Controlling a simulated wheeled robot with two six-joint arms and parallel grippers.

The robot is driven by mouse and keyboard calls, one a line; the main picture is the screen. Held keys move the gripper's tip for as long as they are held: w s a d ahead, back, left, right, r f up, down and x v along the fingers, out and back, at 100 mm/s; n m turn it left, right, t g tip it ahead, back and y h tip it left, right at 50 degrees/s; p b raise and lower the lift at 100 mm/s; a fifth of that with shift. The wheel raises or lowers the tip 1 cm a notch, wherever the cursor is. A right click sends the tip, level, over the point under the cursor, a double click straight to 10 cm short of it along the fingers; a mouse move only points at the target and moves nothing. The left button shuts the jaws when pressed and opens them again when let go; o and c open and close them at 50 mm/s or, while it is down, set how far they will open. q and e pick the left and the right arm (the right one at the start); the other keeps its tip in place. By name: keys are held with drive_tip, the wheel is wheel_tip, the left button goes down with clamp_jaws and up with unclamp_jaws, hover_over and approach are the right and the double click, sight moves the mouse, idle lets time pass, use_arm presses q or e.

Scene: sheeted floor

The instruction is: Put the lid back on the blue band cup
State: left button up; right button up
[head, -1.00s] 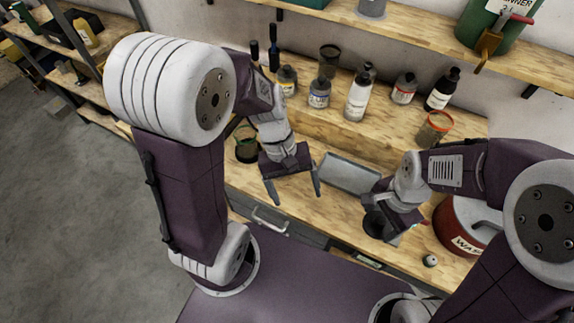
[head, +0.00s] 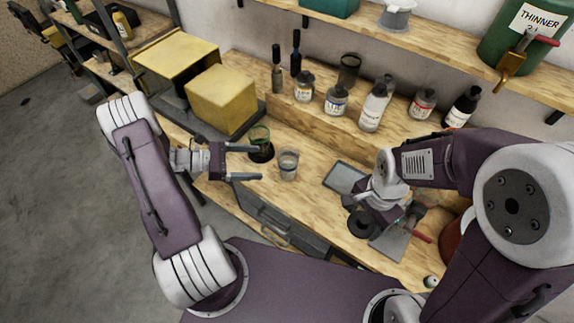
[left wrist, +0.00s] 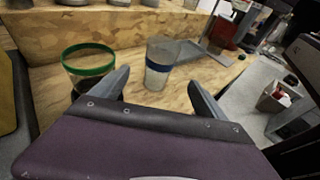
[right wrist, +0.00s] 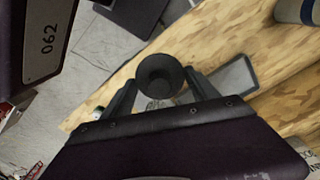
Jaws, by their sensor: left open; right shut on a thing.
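The blue band cup (head: 288,163) is clear and stands upright on the bench, with no lid seen on it. It also shows in the left wrist view (left wrist: 162,62). My left gripper (head: 258,163) is open and empty, low over the bench, its fingers pointing at the blue band cup from the left. My right gripper (right wrist: 162,92) is shut on a dark round hollow piece (right wrist: 158,72), held above the bench near its front edge. That piece shows as a black disc in the head view (head: 362,223); I cannot tell surely whether it is the lid.
A green-banded cup (head: 260,148) stands just behind my left fingers, close to the blue band cup. A shallow grey tray (head: 344,177) lies between that cup and my right gripper. Yellow boxes (head: 222,98) stand at left. Several bottles (head: 372,108) line the raised step behind.

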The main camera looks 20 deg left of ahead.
sight(288, 165)
use_arm(q)
drive_tip(key=shift+d, duration=0.1)
drive_tip(key=p+x, duration=0.2)
drive_tip(key=x, duration=0.4)
drive_tip(key=shift+w+d, duration=0.15)
drive_tip(key=shift+d, duration=0.05)
use_arm(e)
wheel_tip(288, 165, up, 2)
use_arm(q)
drive_tip(key=shift+d+f, duration=0.1)
drive_tip(key=shift+d, duration=0.05)
use_arm(e)
drive_tip(key=shift+s, duration=0.1)
use_arm(q)
drive_tip(key=shift+w+d, duration=0.1)
drive_tip(key=shift+d, duration=0.15)
use_arm(e)
drive_tip(key=shift+r, duration=0.25)
use_arm(q)
drive_tip(key=p+x, duration=0.2)
drive_tip(key=x, duration=0.2)
drive_tip(key=shift+a, duration=0.1)
use_arm(e)
drive_tip(key=shift+r, duration=0.8)
use_arm(q)
drive_tip(key=shift+w+d+f, duration=0.25)
drive_tip(key=shift+d, duration=0.05)
